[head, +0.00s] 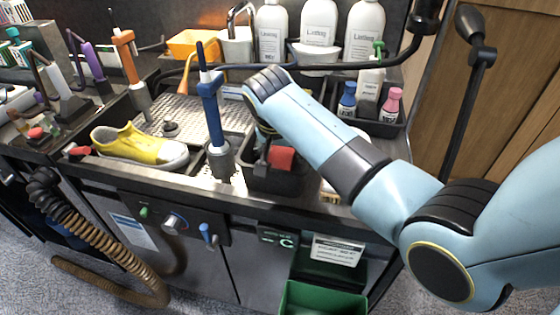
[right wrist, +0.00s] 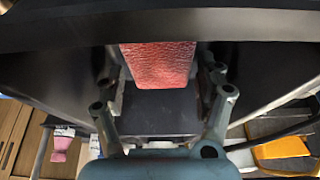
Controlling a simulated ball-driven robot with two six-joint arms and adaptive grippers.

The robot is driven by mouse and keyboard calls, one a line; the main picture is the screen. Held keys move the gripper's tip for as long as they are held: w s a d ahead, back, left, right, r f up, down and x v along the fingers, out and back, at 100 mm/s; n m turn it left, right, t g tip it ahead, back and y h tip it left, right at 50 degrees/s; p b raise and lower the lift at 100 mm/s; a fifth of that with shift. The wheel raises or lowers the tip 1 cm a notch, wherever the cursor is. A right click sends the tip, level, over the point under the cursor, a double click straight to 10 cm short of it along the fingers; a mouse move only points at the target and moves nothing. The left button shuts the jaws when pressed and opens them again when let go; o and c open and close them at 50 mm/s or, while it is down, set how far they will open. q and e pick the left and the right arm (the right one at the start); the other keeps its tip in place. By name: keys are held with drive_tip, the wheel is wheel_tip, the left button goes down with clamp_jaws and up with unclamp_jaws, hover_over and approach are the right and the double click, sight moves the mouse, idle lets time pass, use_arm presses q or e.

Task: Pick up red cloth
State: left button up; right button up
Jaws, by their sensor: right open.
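The red cloth (head: 281,158) sits at a black bin (head: 275,183) by the front edge of the sink counter. In the right wrist view the cloth (right wrist: 158,62) is a textured red block between the two fingers. My right gripper (head: 263,150) points down at the cloth, partly hidden behind its own arm. In the right wrist view the right gripper (right wrist: 160,85) is open, with one finger on each side of the cloth. Whether the fingers touch it, I cannot tell. My left gripper is not in view.
A blue-handled tool (head: 212,110) stands upright just left of the gripper. White bottles (head: 320,30) stand behind, and small blue and pink bottles (head: 391,104) stand to the right. A green bin (head: 320,300) is below.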

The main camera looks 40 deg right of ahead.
drive_tip(key=shift+w+d+f, duration=0.25)
drive_tip(key=shift+f, duration=0.4)
drive_tip(key=shift+s, duration=0.1)
drive_tip(key=shift+c, duration=2.2)
drive_tip(key=c, duration=0.5)
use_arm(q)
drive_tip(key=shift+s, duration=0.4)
